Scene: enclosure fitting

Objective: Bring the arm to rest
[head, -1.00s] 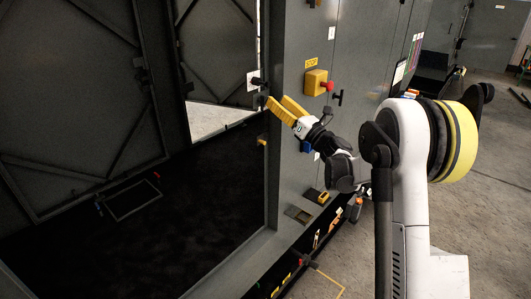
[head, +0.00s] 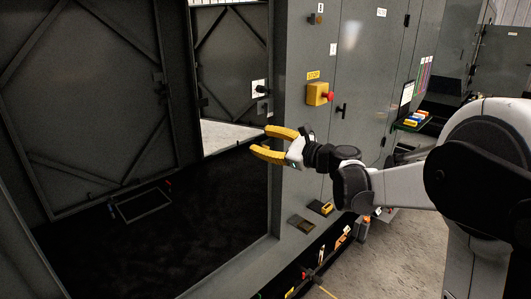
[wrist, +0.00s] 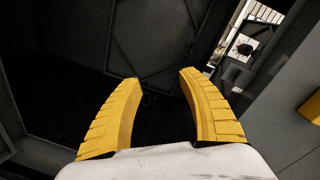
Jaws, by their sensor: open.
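My gripper (head: 268,143) has two yellow fingers, spread apart with nothing between them. In the head view it is at the right edge of the enclosure's opening, in front of the grey frame post. In the wrist view the open fingers (wrist: 160,78) point into the dark enclosure (wrist: 150,45). My arm reaches in from the right, stretched out to the left across the cabinet front.
A yellow stop box with a red button (head: 319,94) is on the cabinet front above my gripper. A black door handle (head: 342,110) sits beside it. A rectangular frame (head: 145,204) lies on the enclosure's dark floor. Colored blocks (head: 413,119) sit on a shelf at right.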

